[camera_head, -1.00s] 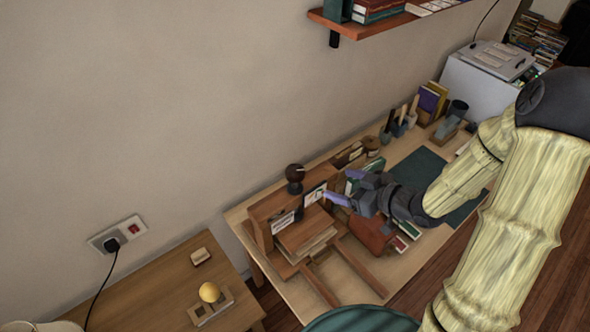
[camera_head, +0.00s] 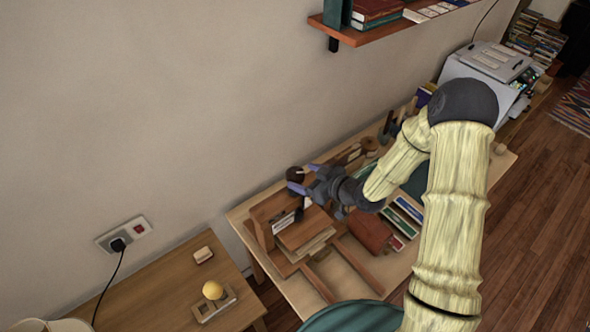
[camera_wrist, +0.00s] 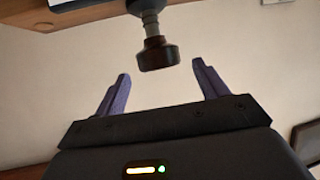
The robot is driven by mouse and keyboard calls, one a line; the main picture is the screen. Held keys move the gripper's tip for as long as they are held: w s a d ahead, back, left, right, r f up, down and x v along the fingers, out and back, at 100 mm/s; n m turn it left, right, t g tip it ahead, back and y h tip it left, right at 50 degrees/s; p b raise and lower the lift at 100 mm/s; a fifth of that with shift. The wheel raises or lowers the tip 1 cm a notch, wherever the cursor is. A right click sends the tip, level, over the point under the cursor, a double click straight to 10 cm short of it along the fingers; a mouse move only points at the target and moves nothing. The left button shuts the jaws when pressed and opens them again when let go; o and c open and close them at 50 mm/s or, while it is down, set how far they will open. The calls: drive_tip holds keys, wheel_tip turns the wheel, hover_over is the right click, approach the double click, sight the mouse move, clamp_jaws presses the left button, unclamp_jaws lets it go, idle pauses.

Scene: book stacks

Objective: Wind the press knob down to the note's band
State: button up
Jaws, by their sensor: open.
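The press knob (camera_head: 295,173) is dark and round, on top of the wooden book press (camera_head: 262,212). In the wrist view the knob (camera_wrist: 157,56) sits on a pale metal stem, just beyond and between my fingertips. My gripper (camera_head: 305,178) is open, its two purple fingers pointing at the knob. In the wrist view the open gripper (camera_wrist: 161,76) has nothing between its fingers, and the knob looks apart from both. A white label (camera_head: 284,222) is on the press front. The second, upright card beside it is mostly hidden by my gripper. I cannot read any band.
The press stands on a wooden table (camera_head: 290,290) against a bare wall. A brown book (camera_head: 370,230) and several flat books lie to its right. Pen holders and a tape roll (camera_head: 369,145) stand behind. A shelf (camera_head: 360,36) hangs above.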

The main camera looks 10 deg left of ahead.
sight(298, 175)
drive_tip(key=p+x, duration=0.1)
drive_tip(key=x, duration=0.3)
drive_tip(key=shift+w+a+f, duration=0.1)
drive_tip(key=shift+w+a, duration=0.05)
drive_tip(key=shift+a, duration=0.05)
drive_tip(key=c, duration=1)
drive_tip(key=shift+o, duration=0.2)
drive_tip(key=shift+f+b, duration=0.1)
drive_tip(key=shift+b, duration=0.35)
